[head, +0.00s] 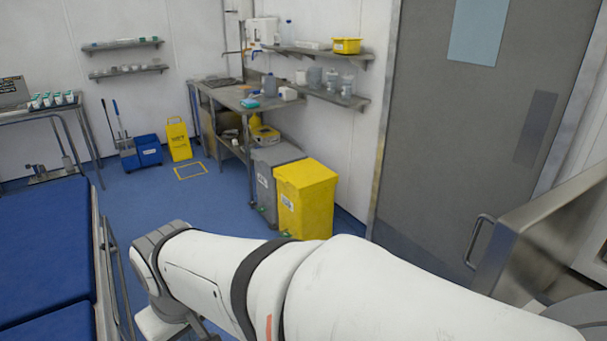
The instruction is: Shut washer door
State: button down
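A stainless steel panel (548,237) stands out at the right edge of the head view, with a bar handle (477,241) at its left end. It looks like the washer door, swung open, but the washer body is not clearly in view. My white arm crosses the bottom of the view, in front of the panel's lower part. The arm bends down at the lower left, and my gripper is below the picture, out of sight.
A grey room door (455,130) is behind the steel panel. A yellow bin (306,200) and a grey bin (268,170) stand beyond my arm. A blue operating table (45,240) with a side rail is at the left. Blue floor (200,205) is clear between them.

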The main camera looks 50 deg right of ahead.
aim_at(529, 248)
jog(key=u, duration=0.05)
jog(key=i, duration=0.65)
jog(key=z, duration=4)
